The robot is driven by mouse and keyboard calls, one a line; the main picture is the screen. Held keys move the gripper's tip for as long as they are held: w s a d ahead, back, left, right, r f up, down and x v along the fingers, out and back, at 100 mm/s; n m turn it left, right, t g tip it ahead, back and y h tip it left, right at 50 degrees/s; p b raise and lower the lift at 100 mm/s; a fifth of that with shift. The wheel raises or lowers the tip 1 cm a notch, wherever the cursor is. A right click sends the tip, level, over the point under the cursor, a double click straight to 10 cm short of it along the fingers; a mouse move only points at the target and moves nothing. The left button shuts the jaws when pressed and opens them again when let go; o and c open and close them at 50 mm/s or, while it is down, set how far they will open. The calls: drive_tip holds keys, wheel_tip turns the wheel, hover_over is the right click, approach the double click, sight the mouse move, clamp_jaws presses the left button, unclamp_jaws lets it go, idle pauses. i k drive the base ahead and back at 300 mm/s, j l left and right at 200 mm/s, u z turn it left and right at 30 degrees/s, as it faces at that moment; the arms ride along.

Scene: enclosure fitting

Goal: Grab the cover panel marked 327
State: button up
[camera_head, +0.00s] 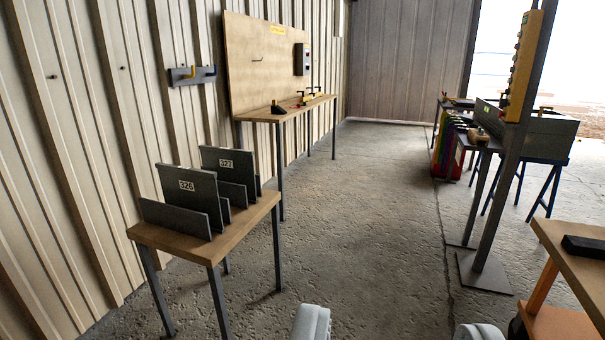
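Two dark grey cover panels stand upright in slotted grey holders on a small wooden table (243,226) at the left. The farther cover panel (240,173) carries a small label that appears to read 327. The nearer cover panel (200,201) carries a label that reads 326 and overlaps the farther one's left part. The lower edges of both panels are hidden by their holders. My gripper (396,331) shows at the bottom edge as two pale fingertips set wide apart. It is open and empty, well to the right of the panels and apart from them.
A long wooden bench (288,108) with a backboard stands along the left wall beyond the small table. A grey post (502,185) with a yellow control box rises at the right. Another wooden table (575,250) is at the lower right. The middle floor is clear.

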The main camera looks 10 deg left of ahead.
sight(233, 165)
drive_tip(key=i+u, duration=0.1)
drive_tip(key=i, duration=0.45)
drive_tip(key=i+l+u, duration=0.1)
drive_tip(key=i, duration=0.4)
drive_tip(key=i+l+u, duration=0.1)
drive_tip(key=i, duration=0.45)
drive_tip(key=i+u, duration=0.4)
drive_tip(key=i+l+u, duration=0.1)
drive_tip(key=i+u, duration=0.2)
drive_tip(key=u, duration=0.15)
drive_tip(key=i+l+u, duration=0.2)
drive_tip(key=u, duration=0.2)
drive_tip(key=i+l+u, duration=0.3)
drive_tip(key=u, duration=0.15)
drive_tip(key=i+l, duration=0.05)
